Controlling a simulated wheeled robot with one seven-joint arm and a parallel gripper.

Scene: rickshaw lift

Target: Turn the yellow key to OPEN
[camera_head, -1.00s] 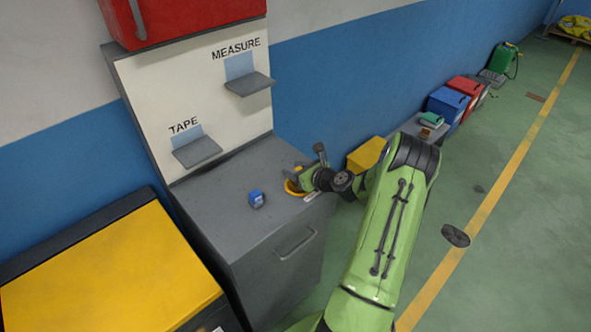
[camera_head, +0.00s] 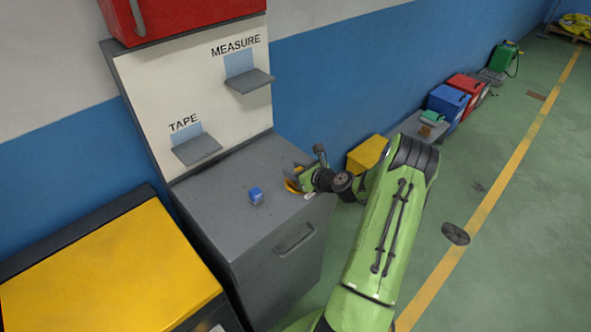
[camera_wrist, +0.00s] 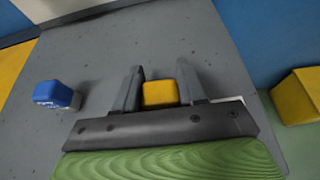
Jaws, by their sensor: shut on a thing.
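The yellow key (camera_wrist: 160,95) shows in the wrist view as a yellow block between my two dark fingers. My gripper (camera_wrist: 160,75) is shut on it, one finger against each side. In the head view my gripper (camera_head: 304,178) is low at the right edge of the grey cabinet top, and the yellow round base of the key (camera_head: 291,187) shows partly beneath it. A white label (camera_head: 310,196) peeks out beside it, mostly covered, and its text is unreadable. Which way the key points cannot be told.
A small blue block-like object (camera_head: 256,195) stands on the cabinet top (camera_head: 228,208), left of my gripper. Behind rises a white panel with TAPE (camera_head: 198,150) and MEASURE (camera_head: 249,82) shelves. A yellow-topped chest (camera_head: 110,270) stands at left.

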